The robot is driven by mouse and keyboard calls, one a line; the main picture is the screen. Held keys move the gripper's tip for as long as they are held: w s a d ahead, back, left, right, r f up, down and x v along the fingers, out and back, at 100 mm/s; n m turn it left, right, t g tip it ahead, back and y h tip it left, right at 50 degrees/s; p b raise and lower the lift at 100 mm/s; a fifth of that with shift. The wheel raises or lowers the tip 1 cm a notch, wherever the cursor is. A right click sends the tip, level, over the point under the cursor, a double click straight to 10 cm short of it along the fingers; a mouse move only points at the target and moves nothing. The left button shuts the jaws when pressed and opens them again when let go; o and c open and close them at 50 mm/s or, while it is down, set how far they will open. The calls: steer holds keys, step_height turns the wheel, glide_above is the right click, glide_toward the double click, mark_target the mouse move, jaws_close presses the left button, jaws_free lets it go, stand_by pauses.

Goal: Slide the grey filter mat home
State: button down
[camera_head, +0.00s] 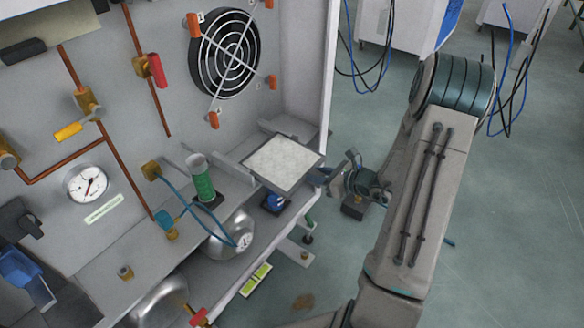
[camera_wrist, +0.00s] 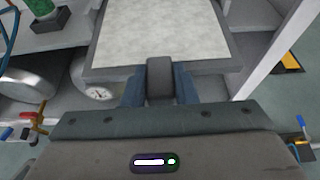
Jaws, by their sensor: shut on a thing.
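The grey filter mat (camera_head: 284,160) is a flat, pale, mottled square in a grey frame. It lies level near the cabinet's open right side, below the fan (camera_head: 226,53). My gripper (camera_head: 326,176) is at its right edge, shut on a tab there. In the wrist view the mat (camera_wrist: 158,30) fills the top middle, and my gripper (camera_wrist: 160,88) is closed around a dark tab on its near edge. A grey rail (camera_head: 222,168) runs beside the mat's left side. Whether the mat touches the rails is hidden.
A green-banded cylinder (camera_head: 203,180) stands left of the mat. A blue hose (camera_head: 195,208) and a silver tank with a gauge (camera_head: 231,235) are below it. The cabinet's white side post (camera_head: 323,75) rises behind my gripper. Open floor (camera_head: 520,200) lies to the right.

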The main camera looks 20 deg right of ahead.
steer(key=b, duration=0.1)
glide_toward(284, 163)
steer(key=shift+w+a+f, duration=0.95)
steer(key=shift+w+f, duration=0.1)
steer(key=shift+f, duration=0.15)
steer(key=shift+w+a+b, duration=0.3)
steer(key=shift+w+a, duration=0.55)
steer(key=shift+w, duration=0.25)
steer(key=shift+f, duration=0.1)
steer(key=shift+w+a, duration=0.15)
steer(key=shift+w, duration=0.05)
steer(key=c, duration=1.1)
jaws_free()
steer(key=shift+w, duration=0.2)
